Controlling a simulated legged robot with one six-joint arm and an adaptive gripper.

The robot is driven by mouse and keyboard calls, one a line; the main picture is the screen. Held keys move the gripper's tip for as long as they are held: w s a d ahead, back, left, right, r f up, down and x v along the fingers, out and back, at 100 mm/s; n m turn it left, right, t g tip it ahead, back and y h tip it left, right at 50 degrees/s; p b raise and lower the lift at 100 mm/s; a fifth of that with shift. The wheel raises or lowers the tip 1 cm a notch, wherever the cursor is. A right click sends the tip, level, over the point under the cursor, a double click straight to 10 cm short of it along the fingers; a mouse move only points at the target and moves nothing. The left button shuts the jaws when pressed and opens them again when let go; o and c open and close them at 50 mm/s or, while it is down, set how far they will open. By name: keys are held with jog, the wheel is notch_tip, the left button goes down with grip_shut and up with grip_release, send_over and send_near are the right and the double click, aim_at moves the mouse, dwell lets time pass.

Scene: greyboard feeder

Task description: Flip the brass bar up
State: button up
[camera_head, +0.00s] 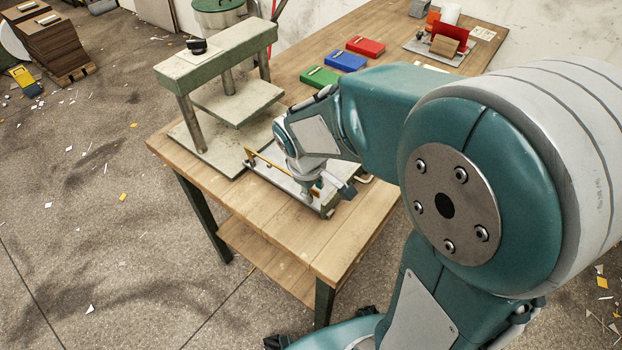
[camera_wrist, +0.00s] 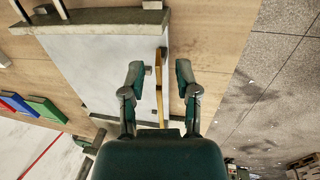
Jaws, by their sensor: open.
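The brass bar (camera_head: 262,158) is a thin yellow strip along the near-left edge of a pale plate (camera_head: 275,178) on the wooden table. My gripper (camera_head: 328,187) is over the right end of this plate and hides part of the bar. In the wrist view, the bar (camera_wrist: 159,97) runs lengthwise between the two open fingers of my gripper (camera_wrist: 158,74), with a gap on each side. The fingers hold nothing. I cannot tell how high the fingertips are above the plate.
A green press (camera_head: 225,60) on posts stands left of the plate. Green (camera_head: 319,77), blue (camera_head: 346,61) and red (camera_head: 366,46) blocks lie behind. A fixture with a red upright (camera_head: 449,33) is at the back right. The table's front left corner (camera_head: 190,172) is clear.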

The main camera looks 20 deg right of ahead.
notch_tip(320, 180, up, 11)
jog(key=s+a, duration=0.1)
jog(key=a, duration=0.1)
jog(key=shift+s, duration=0.1)
dwell(0.4)
jog(key=s+d+r+m+t+y, duration=0.1)
jog(key=s+m+t, duration=0.1)
jog(key=s, duration=0.4)
jog(key=s+d+r+m+t, duration=0.1)
jog(key=s+d+m+t, duration=0.1)
jog(key=s+m, duration=0.3)
jog(key=shift+s+d+r+y, duration=0.3)
jog(key=shift+s+r+y, duration=0.1)
jog(key=shift+s, duration=0.05)
